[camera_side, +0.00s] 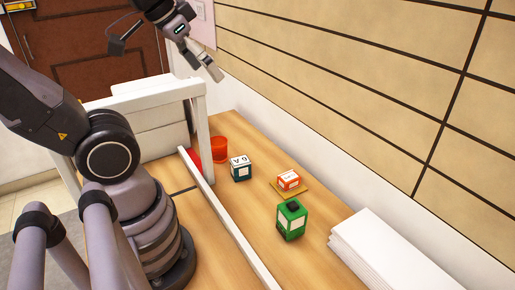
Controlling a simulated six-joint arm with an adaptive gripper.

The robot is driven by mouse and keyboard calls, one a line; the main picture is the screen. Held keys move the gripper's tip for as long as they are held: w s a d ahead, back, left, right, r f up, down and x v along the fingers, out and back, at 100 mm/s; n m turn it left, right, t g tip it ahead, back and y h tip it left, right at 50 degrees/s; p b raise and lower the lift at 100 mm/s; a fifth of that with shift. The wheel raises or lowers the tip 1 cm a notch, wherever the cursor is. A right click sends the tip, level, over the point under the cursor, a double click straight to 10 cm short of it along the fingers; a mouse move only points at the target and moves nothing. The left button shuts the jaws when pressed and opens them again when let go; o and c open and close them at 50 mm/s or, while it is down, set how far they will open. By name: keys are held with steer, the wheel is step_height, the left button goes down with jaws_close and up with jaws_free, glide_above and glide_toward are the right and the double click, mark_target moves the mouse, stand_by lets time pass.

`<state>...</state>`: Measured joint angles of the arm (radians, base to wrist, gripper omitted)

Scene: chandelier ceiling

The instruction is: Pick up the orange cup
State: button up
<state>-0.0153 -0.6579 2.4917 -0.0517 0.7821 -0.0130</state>
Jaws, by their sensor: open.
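White panels (385,255) lie front right. A white rail (228,218) crosses nearby. The wall runs behind.

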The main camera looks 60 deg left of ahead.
steer(key=w+a+f+n+t, duration=0.1)
steer(key=w+f+n, duration=0.1)
steer(key=w, duration=0.5)
steer(key=w+a+f+n+t, duration=0.1)
steer(key=w+f+n, duration=0.1)
steer(key=w, duration=0.4)
steer(key=w+a+f+n+y, duration=0.4)
steer(key=w+a+f+n, duration=0.2)
steer(key=w+a+f, duration=0.2)
steer(key=n+g+y, duration=0.5)
steer(key=y, duration=0.5)
glide_above(216, 140)
steer(key=d, duration=0.6)
steer(key=f, duration=1.6)
steer(key=shift+s+a+f, duration=0.15)
steer(key=shift+s+a, duration=0.05)
steer(key=shift+s, duration=0.05)
steer(key=shift+s+a+f+y, duration=0.1)
steer(key=shift+s+f+y, duration=0.1)
steer(key=shift+s+y, duration=0.1)
step_height(216, 140, down, 7)
steer(key=shift+r, duration=0.15)
steer(key=x, duration=0.5)
steer(key=shift+c, duration=0.3)
